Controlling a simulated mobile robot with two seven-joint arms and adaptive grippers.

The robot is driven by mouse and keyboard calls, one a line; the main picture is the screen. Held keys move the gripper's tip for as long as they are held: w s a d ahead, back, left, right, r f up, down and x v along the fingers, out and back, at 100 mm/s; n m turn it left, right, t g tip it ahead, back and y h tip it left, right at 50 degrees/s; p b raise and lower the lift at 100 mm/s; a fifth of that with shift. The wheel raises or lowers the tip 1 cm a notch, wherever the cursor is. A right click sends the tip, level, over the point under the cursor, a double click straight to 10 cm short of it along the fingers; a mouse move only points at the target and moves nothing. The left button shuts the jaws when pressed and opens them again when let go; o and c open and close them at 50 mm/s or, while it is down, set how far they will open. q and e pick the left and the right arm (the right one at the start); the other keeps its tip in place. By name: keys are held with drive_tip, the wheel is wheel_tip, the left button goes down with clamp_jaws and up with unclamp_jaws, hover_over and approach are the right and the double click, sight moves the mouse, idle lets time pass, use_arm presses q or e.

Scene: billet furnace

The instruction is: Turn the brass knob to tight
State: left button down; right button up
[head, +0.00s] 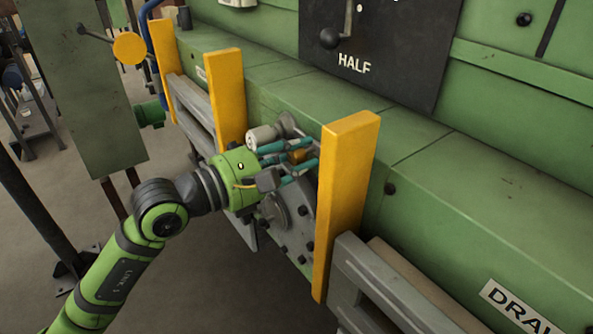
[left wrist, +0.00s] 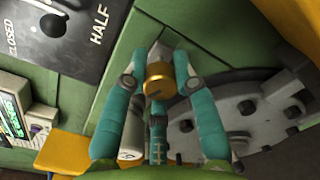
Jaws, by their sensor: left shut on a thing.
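The brass knob (left wrist: 160,80) is a small gold cylinder with a dark slot-like mark on its side, seen between the teal fingers in the left wrist view. In the head view only a bit of the knob (head: 298,156) shows between the fingers. My left gripper (left wrist: 156,74) is shut on the knob, with a finger on each side of it and another below. It also shows in the head view (head: 300,157), reaching in from the left between two yellow posts. Any mark for tight is not visible. My right gripper is not in view.
A yellow post (head: 345,200) stands close right of my gripper, another yellow post (head: 227,95) to its left. A grey bolted plate (left wrist: 235,110) lies beside the knob. A pale cylinder (head: 262,138) sits just behind the fingers. A black HALF panel (head: 380,45) is above.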

use_arm(q)
drive_tip(key=m+b, duration=0.3)
drive_tip(key=b, duration=0.2)
drive_tip(key=m+b, duration=0.3)
drive_tip(key=b, duration=0.1)
drive_tip(key=m+b, duration=0.3)
drive_tip(key=b, duration=0.2)
drive_tip(key=shift+f+m+b, duration=0.3)
drive_tip(key=shift+f+b, duration=0.05)
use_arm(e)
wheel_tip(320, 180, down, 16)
use_arm(q)
drive_tip(key=m+b, duration=0.1)
drive_tip(key=m, duration=0.1)
drive_tip(key=m+b, duration=0.1)
drive_tip(key=b, duration=0.1)
drive_tip(key=shift+r+m+b, duration=0.3)
drive_tip(key=shift+r+m, duration=0.05)
drive_tip(key=shift+m, duration=0.05)
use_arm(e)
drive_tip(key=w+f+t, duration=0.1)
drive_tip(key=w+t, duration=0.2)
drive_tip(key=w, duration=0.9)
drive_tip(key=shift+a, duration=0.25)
